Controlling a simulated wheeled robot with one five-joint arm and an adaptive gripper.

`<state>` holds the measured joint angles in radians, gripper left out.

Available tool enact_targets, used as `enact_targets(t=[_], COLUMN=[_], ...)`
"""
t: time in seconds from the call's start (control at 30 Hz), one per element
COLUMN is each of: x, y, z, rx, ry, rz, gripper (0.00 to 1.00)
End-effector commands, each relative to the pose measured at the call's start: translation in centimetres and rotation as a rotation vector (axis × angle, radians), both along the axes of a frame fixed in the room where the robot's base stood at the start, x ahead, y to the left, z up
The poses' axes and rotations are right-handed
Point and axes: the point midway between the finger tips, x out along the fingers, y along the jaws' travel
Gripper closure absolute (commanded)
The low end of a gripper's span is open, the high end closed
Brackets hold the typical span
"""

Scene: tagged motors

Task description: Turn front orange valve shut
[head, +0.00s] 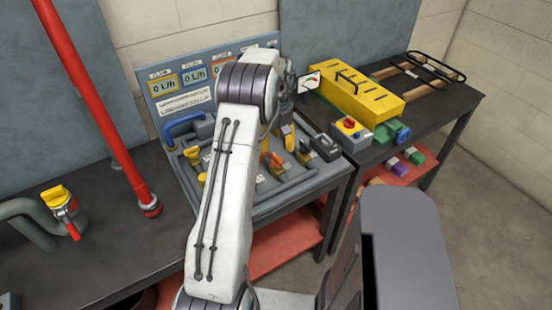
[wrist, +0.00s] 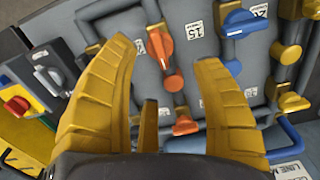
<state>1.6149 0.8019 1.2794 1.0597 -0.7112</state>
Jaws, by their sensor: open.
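My gripper (wrist: 168,56) is open, with its two yellow fingers spread wide and pointing down at the grey valve panel. In the wrist view the front orange valve (wrist: 160,46) shows its handle between and just beyond the fingertips, apparently untouched. An orange round fitting (wrist: 173,83) sits on the same pipe, and another orange part (wrist: 183,125) shows lower, between the fingers. In the head view my gripper (head: 288,138) hangs over the panel's right part, partly hidden by my arm. Orange handles (head: 276,165) show beside it.
Blue valves (wrist: 245,23) and yellow valves (wrist: 293,102) stand close by on the panel. A grey switch box (wrist: 48,73) lies to the left in the wrist view.

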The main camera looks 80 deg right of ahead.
Motion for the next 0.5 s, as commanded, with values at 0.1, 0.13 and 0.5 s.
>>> enact_targets(t=[0.1, 0.13, 0.5], x=[0.0, 0.0, 0.0], y=[0.1, 0.1, 0.1], z=[-0.5, -0.8, -5.1], rx=[0.003, 0.004, 0.005], ry=[0.000, 0.000, 0.000], rz=[0.027, 0.031, 0.033], gripper=[0.40, 0.40, 0.40])
